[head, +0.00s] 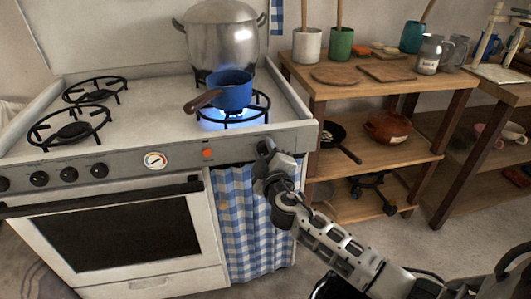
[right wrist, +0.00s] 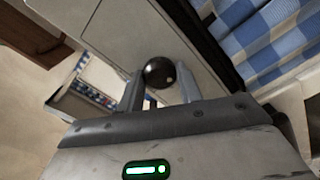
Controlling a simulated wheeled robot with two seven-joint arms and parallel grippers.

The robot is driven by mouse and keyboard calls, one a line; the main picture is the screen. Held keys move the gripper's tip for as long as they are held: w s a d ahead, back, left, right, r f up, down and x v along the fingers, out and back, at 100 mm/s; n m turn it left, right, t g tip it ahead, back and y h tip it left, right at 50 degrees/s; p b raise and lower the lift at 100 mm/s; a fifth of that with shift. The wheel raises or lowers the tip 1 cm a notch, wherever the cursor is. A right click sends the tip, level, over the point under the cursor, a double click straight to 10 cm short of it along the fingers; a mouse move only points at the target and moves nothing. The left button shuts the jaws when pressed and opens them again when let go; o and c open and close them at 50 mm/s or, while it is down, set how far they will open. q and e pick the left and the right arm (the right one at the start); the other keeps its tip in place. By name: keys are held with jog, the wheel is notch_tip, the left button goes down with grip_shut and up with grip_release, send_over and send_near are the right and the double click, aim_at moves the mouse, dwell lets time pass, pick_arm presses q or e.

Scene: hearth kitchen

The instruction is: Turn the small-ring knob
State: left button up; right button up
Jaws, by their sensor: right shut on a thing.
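A dark round knob (right wrist: 160,73) shows in the right wrist view, between the two fingers of my right gripper (right wrist: 160,88), which is shut on it. The knob's pointer direction cannot be read. A blue flame (head: 212,125) burns under the blue saucepan (head: 233,92) on the front right burner. Several other dark knobs (head: 69,174) sit at the panel's left. My left gripper is not in view.
A large metal pot (head: 220,38) stands behind the saucepan, whose brown handle (head: 203,101) points front left. The left burners (head: 72,130) are bare. A blue checked curtain (head: 240,220) hangs below the panel. A wooden shelf unit (head: 385,90) stands to the right.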

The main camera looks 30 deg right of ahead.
jog(key=shift+n, duration=0.5)
jog(key=o, duration=1)
pick_arm(q)
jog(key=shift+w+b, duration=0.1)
jog(key=shift+b, duration=0.4)
pick_arm(e)
jog(key=v, duration=1.6)
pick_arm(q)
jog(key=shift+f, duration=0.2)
